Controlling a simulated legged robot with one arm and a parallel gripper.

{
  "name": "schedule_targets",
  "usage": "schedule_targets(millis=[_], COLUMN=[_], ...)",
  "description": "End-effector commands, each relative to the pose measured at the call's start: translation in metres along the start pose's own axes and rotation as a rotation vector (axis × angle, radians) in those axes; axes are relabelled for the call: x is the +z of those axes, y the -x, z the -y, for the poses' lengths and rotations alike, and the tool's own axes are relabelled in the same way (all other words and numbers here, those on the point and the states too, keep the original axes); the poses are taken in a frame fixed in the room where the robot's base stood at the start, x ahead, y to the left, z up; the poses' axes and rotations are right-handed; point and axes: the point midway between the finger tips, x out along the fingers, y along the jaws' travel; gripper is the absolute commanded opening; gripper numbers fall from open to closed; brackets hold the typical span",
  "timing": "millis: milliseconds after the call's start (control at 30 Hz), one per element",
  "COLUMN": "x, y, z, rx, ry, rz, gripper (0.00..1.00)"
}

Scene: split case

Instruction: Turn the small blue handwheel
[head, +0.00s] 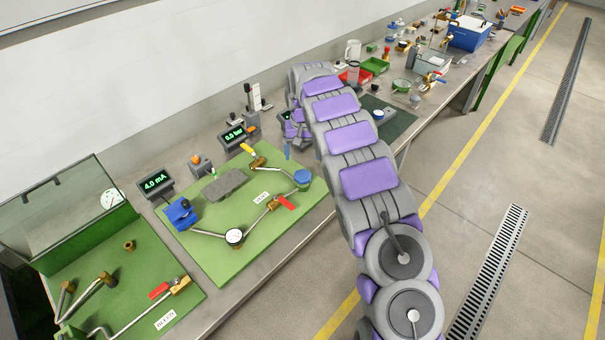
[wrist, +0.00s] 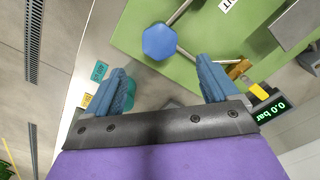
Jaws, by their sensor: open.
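The small blue handwheel (head: 303,177) sits at the right corner of the green panel (head: 228,262), at the end of a metal pipe. In the wrist view the blue handwheel (wrist: 158,41) shows as a faceted disc beyond the fingertips, near the middle top. My gripper (wrist: 165,78) is open, with one blue finger on each side and nothing between them. The handwheel lies beyond the gap and apart from both fingers. In the head view my arm hides part of the bench, and my gripper (head: 288,148) is behind the handwheel, above the panel's back right edge.
A red-handled valve (head: 285,203), a gauge (head: 234,237) and a yellow-handled valve (head: 248,150) share the panel. A blue block (head: 180,213) is at its left. A 0.0 bar display (head: 234,134) stands behind it. The bench front right of the handwheel is clear.

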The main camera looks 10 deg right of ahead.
Motion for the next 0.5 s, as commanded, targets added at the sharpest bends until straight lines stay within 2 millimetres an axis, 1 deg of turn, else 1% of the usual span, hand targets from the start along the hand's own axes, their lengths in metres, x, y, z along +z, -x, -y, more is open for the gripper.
schedule_targets(millis=[33, 300, 400, 500], x=[0.001, 0.001, 0.000, 0.000], y=[-0.012, -0.063, -0.076, -0.085], z=[-0.001, -0.001, -0.001, -0.001], rx=[0.001, 0.001, 0.000, 0.000], ry=[-0.001, 0.000, 0.000, -0.001], rz=[0.003, 0.004, 0.002, 0.002], gripper=[0.87, 0.87, 0.87, 0.87])
